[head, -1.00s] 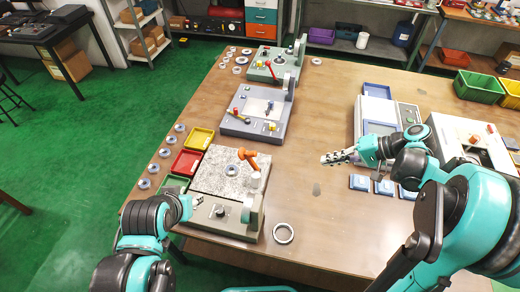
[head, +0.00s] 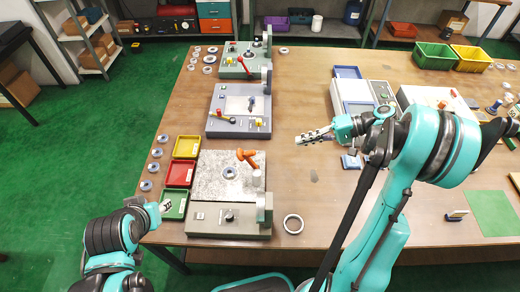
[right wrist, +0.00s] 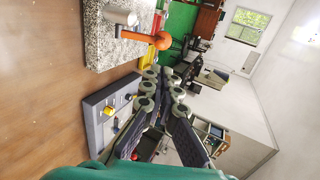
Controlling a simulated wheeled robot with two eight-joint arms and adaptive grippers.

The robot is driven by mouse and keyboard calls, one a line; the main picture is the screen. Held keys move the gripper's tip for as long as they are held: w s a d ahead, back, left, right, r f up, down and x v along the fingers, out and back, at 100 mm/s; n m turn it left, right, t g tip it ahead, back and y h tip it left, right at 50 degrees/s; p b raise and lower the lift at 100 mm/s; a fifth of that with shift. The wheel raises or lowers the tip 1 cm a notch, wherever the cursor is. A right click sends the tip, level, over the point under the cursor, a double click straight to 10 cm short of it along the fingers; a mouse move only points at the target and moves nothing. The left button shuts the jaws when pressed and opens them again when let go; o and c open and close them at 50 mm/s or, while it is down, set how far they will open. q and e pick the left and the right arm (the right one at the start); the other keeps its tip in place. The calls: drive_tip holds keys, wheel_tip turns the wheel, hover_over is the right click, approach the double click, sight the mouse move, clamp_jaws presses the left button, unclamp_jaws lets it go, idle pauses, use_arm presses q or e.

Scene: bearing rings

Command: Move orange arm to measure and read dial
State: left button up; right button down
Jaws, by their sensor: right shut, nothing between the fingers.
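The orange arm (head: 247,157) stands at the right edge of a speckled granite plate (head: 215,185) on the near grey gauge. It also shows in the right wrist view (right wrist: 150,39). A small bearing ring (head: 230,172) lies on the plate. A round dark dial or knob (head: 229,215) is on the front panel; no reading is legible. My right gripper (head: 300,140) is shut and empty, above the table to the right of the orange arm and apart from it. My left gripper (head: 166,206) is at the green tray; its finger state is too small to tell.
Yellow (head: 187,146), red (head: 179,174) and green (head: 174,198) trays line the gauge's left side, with loose rings beyond. A larger ring (head: 293,224) lies right of the gauge. A blue-grey gauge (head: 240,110) stands behind. The table between the gauge and right-hand equipment is mostly clear.

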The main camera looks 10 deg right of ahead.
sight(255, 152)
drive_tip(key=shift+a, duration=0.1)
drive_tip(key=b+x, duration=0.3)
drive_tip(key=x, duration=1.1)
drive_tip(key=shift+r, duration=0.15)
